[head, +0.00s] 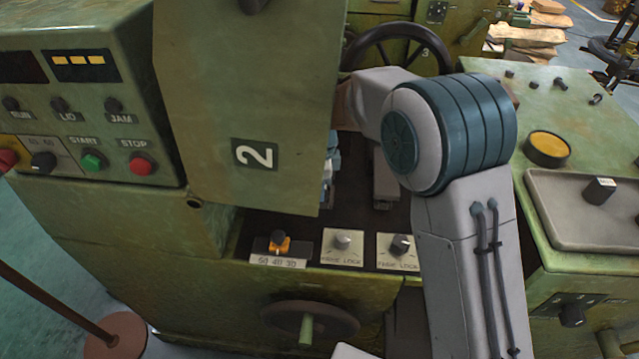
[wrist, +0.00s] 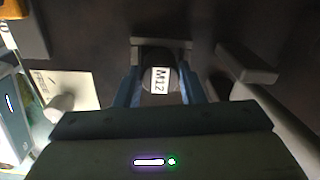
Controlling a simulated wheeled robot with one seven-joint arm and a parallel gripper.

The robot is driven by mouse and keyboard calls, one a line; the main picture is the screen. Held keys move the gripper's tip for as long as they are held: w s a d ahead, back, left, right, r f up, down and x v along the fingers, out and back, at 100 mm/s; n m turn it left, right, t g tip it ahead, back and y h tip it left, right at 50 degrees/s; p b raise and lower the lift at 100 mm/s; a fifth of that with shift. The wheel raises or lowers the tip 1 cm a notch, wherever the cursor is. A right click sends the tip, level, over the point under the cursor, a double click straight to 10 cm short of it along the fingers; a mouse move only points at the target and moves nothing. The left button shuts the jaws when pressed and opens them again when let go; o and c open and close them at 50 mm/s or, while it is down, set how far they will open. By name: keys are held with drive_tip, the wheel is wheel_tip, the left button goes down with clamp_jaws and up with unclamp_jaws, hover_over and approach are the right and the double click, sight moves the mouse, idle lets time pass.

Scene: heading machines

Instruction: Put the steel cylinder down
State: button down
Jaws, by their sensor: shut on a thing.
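A dark steel cylinder (wrist: 148,84) with a white M12 label shows in the wrist view between the two blue fingers of my gripper (wrist: 160,90). The gripper is shut on it, one finger on each side. Beyond it is a grey block (wrist: 187,45) on a dark machine floor; I cannot tell whether the cylinder touches either. In the head view my gripper (head: 329,170) is mostly hidden behind the green panel marked 2 (head: 235,110), and the held cylinder is hidden there.
A grey bar (wrist: 245,68) lies right of the gripper. Below the panel are an orange selector (head: 280,244) and two lock knobs (head: 343,240). A handwheel (head: 310,320) is lower. At right, a grey tray (head: 560,222) holds a small dark labelled cylinder (head: 599,191).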

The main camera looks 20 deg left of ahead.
drive_tip(key=shift+f, duration=0.1)
drive_tip(key=c, duration=0.9)
unclamp_jaws()
drive_tip(key=shift+c, duration=0.2)
wheel_tip(320, 180, up, 12)
drive_tip(key=shift+p, duration=0.3)
